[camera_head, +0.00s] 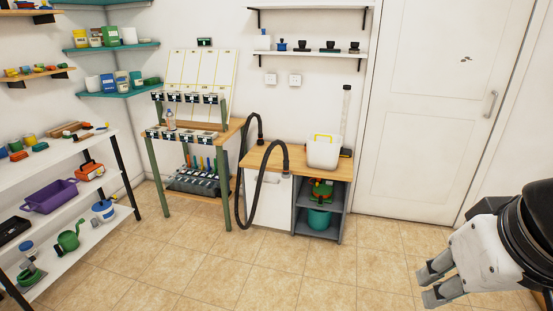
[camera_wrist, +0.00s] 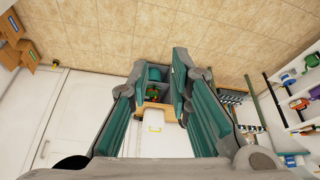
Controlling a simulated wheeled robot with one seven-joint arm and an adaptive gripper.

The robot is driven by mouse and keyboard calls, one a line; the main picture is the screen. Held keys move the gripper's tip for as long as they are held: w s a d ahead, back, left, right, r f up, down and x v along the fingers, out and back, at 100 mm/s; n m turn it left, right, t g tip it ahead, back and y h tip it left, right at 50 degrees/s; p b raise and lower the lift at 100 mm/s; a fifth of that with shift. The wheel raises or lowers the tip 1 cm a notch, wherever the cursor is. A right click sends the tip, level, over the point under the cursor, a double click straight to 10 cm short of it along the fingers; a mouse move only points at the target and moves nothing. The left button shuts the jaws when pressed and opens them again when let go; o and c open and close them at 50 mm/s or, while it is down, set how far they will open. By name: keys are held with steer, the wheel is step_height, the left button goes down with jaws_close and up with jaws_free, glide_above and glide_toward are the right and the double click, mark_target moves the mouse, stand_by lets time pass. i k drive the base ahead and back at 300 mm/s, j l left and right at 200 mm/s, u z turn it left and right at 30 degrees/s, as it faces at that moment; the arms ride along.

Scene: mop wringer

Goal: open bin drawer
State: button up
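A low cabinet with a wooden top (camera_head: 262,160) stands against the back wall. Its left half has a white front panel (camera_head: 267,203), which looks like the bin drawer and appears closed. A black hose arches in front of it and partly covers it. My gripper (camera_head: 429,284) is at the lower right of the head view, well apart from the cabinet, empty. In the wrist view my gripper (camera_wrist: 158,68) has its fingers spread, with the cabinet's wooden top (camera_wrist: 151,106) seen far off between them. A finger seems to hide the white front there.
The cabinet's right half has open shelves with a teal bucket (camera_head: 319,219). A white container (camera_head: 323,151) stands on top. A white door (camera_head: 436,110) is to the right, a tool stand (camera_head: 190,135) and loaded shelves (camera_head: 75,190) to the left. The tiled floor (camera_head: 300,270) in front is clear.

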mark_target(274, 206)
steer(key=i+l, duration=0.1)
steer(key=i, duration=0.45)
steer(key=i+l+u, duration=0.1)
steer(key=i, duration=0.4)
steer(key=i+l, duration=0.15)
steer(key=i, duration=0.4)
steer(key=i+l+u, duration=0.1)
steer(key=i, duration=0.45)
steer(key=i+l, duration=0.2)
steer(key=i, duration=0.3)
